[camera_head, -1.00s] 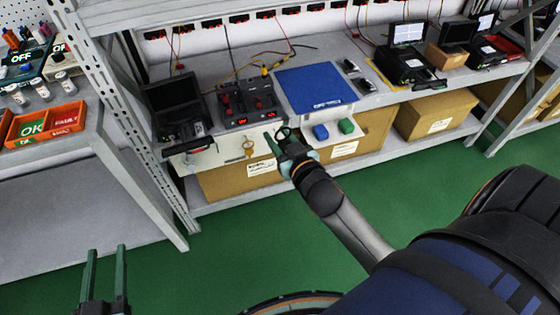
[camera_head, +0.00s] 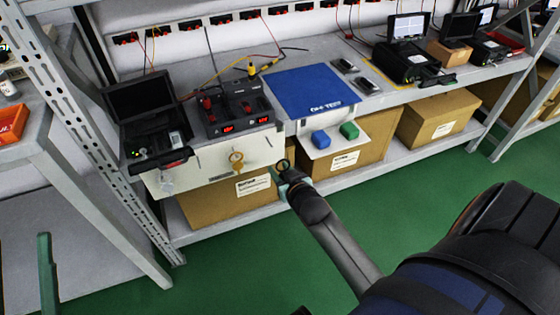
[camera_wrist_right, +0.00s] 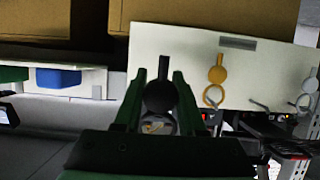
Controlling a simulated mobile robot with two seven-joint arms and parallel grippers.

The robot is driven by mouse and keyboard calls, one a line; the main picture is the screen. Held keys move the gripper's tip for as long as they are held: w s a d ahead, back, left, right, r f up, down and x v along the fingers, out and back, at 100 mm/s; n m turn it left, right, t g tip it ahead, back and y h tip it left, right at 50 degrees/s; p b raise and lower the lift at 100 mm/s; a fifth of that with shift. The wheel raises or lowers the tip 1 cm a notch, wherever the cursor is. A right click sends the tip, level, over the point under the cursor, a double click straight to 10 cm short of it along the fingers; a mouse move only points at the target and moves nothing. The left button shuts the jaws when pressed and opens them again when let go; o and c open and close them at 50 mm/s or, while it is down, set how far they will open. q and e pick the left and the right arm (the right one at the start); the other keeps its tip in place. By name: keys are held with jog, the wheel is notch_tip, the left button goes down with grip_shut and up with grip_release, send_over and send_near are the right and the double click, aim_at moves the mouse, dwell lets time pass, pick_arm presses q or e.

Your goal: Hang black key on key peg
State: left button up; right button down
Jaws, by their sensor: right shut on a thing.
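My right gripper (camera_head: 281,172) is shut on the black key (camera_wrist_right: 159,97), whose round dark head and shaft lie between the two green fingers in the right wrist view. A white panel (camera_head: 205,178) hangs under the shelf edge to the gripper's left. A yellow key (camera_head: 236,160) and a pale key (camera_head: 166,182) hang on it. A thin grey rod, seemingly a bare peg (camera_wrist_right: 259,104), shows between them. One finger of my left gripper (camera_head: 47,275) shows at lower left.
Above the panel stand a black power supply (camera_head: 236,108) and an open black case (camera_head: 145,115). A blue mat (camera_head: 310,90) lies to their right. Blue (camera_head: 320,139) and green (camera_head: 349,130) blocks sit on a small white ledge beside the panel. Cardboard boxes (camera_head: 345,160) fill the lower shelf.

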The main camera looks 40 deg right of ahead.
aim_at(268, 148)
pick_arm(q)
jog(key=shift+s+r+m+h+b, duration=1.1)
jog(key=shift+s+r+m+h, duration=1.05)
jog(key=shift+h, duration=0.45)
pick_arm(e)
jog(key=shift+w+d+f+b, duration=0.1)
jog(key=shift+w+d+b, duration=0.2)
jog(key=shift+w, duration=0.7)
jog(key=shift+w+d+f+b, duration=0.15)
jog(key=shift+w+b, duration=0.3)
jog(key=shift+w, duration=0.5)
jog(key=shift+w+d+f+b, duration=0.1)
jog(key=shift+w+d+b, duration=0.2)
jog(key=shift+w, duration=0.7)
jog(key=shift+w+d+f+b, duration=0.1)
jog(key=shift+w+d+b, duration=0.1)
jog(key=shift+w+b, duration=0.6)
jog(key=shift+w+d, duration=0.1)
jog(key=shift+w, duration=0.05)
pick_arm(q)
jog(key=f, duration=0.2)
jog(key=d+f+n, duration=0.1)
jog(key=shift+s+f, duration=0.35)
jog(key=shift+s, duration=0.05)
pick_arm(e)
jog(key=shift+d, duration=0.1)
